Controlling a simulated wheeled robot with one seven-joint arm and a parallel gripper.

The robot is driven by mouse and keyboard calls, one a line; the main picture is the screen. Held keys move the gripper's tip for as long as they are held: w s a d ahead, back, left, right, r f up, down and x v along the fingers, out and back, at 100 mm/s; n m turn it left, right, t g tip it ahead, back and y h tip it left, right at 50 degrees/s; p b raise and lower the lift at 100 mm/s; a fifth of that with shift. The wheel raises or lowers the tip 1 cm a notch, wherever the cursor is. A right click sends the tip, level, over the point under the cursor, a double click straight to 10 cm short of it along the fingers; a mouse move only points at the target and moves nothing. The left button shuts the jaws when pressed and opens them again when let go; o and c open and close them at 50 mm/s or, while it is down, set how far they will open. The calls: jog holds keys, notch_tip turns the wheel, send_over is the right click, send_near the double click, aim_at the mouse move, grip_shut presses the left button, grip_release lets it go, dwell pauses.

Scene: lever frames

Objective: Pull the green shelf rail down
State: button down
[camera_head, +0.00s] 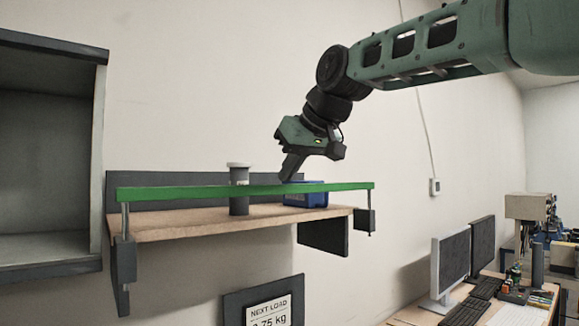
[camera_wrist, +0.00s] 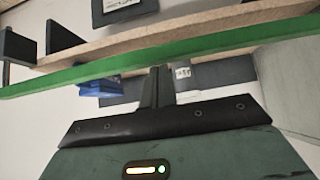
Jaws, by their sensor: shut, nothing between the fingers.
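The green shelf rail (camera_head: 200,191) runs level across the front of a wall shelf, held on a thin upright post at each end. In the wrist view the rail (camera_wrist: 228,42) crosses the picture at a slant. My gripper (camera_head: 288,178) is shut and empty. Its fingertips point down at the rail, right of its middle. In the wrist view the shut fingers (camera_wrist: 158,72) end at the rail's edge; I cannot tell whether they touch it. The rail is not between the fingers.
A grey canister (camera_head: 239,203) with a white lid and a blue bin (camera_head: 312,199) stand on the wooden shelf board (camera_head: 180,223) behind the rail. An open grey cabinet (camera_head: 50,150) is at left. A sign (camera_head: 268,312) hangs below. A desk with monitors (camera_head: 452,262) is at lower right.

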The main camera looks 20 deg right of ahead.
aim_at(286, 190)
jog(key=shift+f, duration=0.1)
notch_tip(286, 190, down, 8)
jog(key=b, duration=0.7)
jog(key=shift+f, duration=0.25)
notch_tip(286, 190, up, 5)
jog(key=p, duration=0.4)
jog(key=shift+r, duration=0.2)
jog(key=b+v, duration=0.3)
jog(key=v, duration=0.6)
jog(key=shift+s, duration=0.3)
jog(key=shift+d, duration=0.1)
